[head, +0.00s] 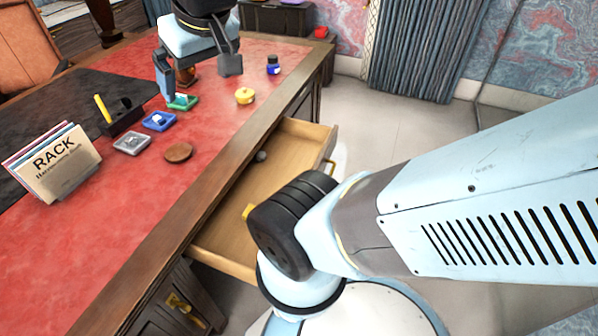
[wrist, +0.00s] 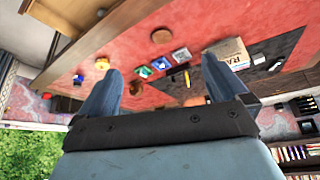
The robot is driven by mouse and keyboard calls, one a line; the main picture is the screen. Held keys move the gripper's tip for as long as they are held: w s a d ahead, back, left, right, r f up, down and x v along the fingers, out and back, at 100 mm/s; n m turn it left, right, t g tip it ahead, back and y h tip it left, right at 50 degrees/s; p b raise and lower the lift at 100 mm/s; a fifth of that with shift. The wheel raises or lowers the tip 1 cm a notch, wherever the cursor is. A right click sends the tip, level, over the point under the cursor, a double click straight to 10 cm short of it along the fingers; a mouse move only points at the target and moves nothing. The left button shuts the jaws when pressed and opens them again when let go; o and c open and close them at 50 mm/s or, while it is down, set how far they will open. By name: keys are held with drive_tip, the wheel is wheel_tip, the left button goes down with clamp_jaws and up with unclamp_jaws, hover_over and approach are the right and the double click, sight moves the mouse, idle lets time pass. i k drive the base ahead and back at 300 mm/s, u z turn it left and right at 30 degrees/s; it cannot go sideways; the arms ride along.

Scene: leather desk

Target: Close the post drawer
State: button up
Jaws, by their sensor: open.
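The post drawer (head: 232,232) is pulled out from the right side of the red-topped desk, its light wood inside showing. A small grey round thing (head: 261,156) and a yellow thing (head: 248,211) lie in it. Its front has a brass handle (head: 331,165); my arm hides part of the near end and front. In the wrist view what looks like the drawer (wrist: 62,13) is at the top left. My gripper (head: 198,78) is open and empty above the far part of the desk, well apart from the drawer. Its two fingers also show in the wrist view (wrist: 160,88).
The desk top holds a letter rack (head: 62,168), a pen holder (head: 122,118), small trays (head: 131,143), a brown disc (head: 178,152), a yellow pot (head: 244,96) and a blue bottle (head: 273,65). Clear floor (head: 400,125) lies right of the desk.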

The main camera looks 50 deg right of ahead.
sight(225, 244)
drive_tip(key=u, duration=1.55)
drive_tip(key=i, duration=0.1)
drive_tip(key=z, duration=3.15)
drive_tip(key=k, duration=1.45)
drive_tip(key=u, duration=0.45)
drive_tip(key=i, duration=1)
drive_tip(key=u, duration=0.05)
